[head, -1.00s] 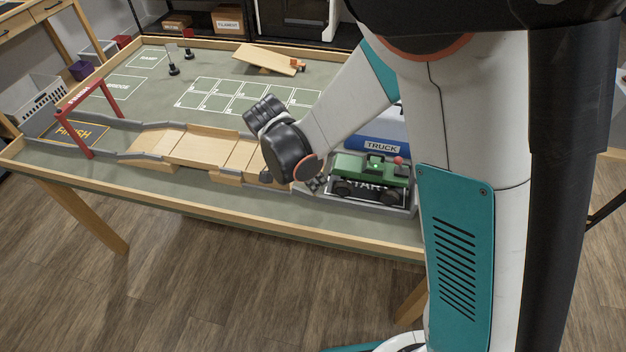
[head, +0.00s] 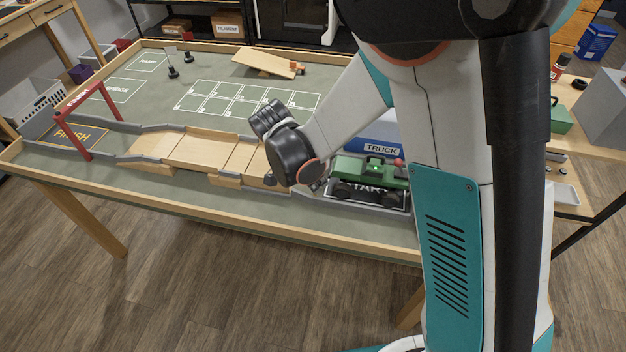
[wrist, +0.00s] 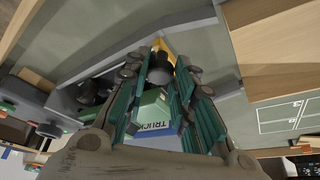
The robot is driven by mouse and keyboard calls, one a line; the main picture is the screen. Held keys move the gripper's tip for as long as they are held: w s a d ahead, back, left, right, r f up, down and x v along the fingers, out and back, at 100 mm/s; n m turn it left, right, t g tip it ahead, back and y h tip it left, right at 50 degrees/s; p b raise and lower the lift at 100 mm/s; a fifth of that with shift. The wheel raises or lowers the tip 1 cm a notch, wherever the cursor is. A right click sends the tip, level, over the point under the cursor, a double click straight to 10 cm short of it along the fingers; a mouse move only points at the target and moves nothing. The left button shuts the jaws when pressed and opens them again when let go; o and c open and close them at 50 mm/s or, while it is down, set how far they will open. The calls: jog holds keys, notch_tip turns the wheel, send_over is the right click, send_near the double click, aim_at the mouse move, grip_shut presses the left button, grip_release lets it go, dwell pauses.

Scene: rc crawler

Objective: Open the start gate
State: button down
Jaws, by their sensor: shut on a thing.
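The green crawler (head: 350,168) stands on the START pad at the right end of the track, partly hidden by my arm. My gripper (wrist: 160,78) is at the track in front of the crawler; in the head view my wrist hides most of it. In the wrist view its teal-padded fingers are closed around a dark round knob (wrist: 160,68), with a yellow-orange piece (wrist: 162,46) just beyond it. I take the knob to be the start gate's handle. The rest of the gate is mostly hidden, so its angle cannot be told.
A wooden bridge section (head: 205,148) of the track lies left of my wrist, leading to the red finish arch (head: 82,112). A blue TRUCK box (head: 375,143) stands behind the crawler. Grey walls line the track. The table's wooden front rim (head: 200,211) is clear.

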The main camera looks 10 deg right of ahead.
jog(key=w, duration=0.2)
jog(key=w+d, duration=0.1)
jog(key=shift+w+d, duration=0.15)
jog(key=shift+w, duration=0.2)
jog(key=c, duration=1.3)
grip_release()
jog(key=shift+c, duration=0.2)
jog(key=v, duration=1.2)
jog(key=shift+s, duration=0.1)
